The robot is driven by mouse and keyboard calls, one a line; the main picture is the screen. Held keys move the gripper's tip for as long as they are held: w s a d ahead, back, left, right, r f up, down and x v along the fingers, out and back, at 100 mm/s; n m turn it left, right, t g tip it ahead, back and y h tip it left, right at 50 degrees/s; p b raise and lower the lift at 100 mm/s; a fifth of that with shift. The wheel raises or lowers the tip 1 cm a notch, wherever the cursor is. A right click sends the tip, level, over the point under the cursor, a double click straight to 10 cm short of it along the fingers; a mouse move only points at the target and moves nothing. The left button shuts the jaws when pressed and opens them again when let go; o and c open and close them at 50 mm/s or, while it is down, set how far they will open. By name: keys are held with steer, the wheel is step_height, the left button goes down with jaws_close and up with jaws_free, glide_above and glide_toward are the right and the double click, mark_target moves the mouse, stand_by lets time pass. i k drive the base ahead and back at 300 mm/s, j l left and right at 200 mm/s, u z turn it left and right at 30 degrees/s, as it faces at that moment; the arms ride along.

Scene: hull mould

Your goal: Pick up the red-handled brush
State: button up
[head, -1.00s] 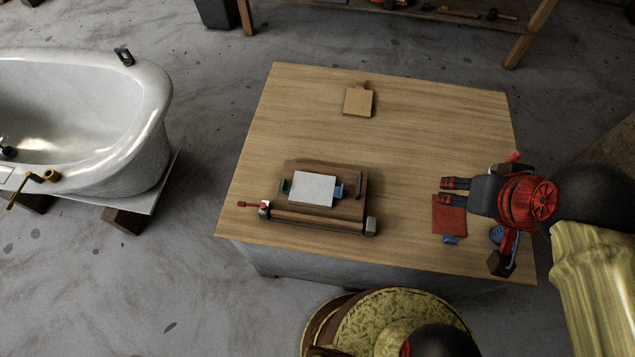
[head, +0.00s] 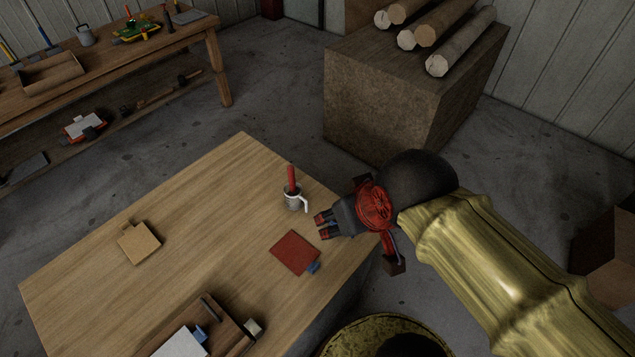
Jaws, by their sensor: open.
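A red handle (head: 291,178), which looks like the red-handled brush, stands upright in a grey-white mug (head: 293,202) near the table's far right edge. Any bristles are hidden inside the mug. My gripper (head: 321,225) comes in from the right, with its fingers pointing left over the table. It is open and empty, just below and right of the mug in the head view. I cannot tell how high it is above the tabletop.
A red square pad (head: 294,253) with a small blue piece lies on the wooden table (head: 215,205). A crate with logs (head: 370,100) stands behind the table.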

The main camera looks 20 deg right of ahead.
mark_target(294, 189)
steer(key=u, duration=0.45)
steer(key=k+l+u, duration=0.1)
steer(key=u, duration=0.85)
steer(key=k+u, duration=0.1)
steer(key=u, duration=0.35)
steer(key=z, duration=1.75)
steer(key=i+l+u, duration=0.2)
steer(key=l, duration=0.15)
steer(key=i+l+u, duration=0.2)
steer(key=l, duration=0.2)
steer(key=k, duration=0.05)
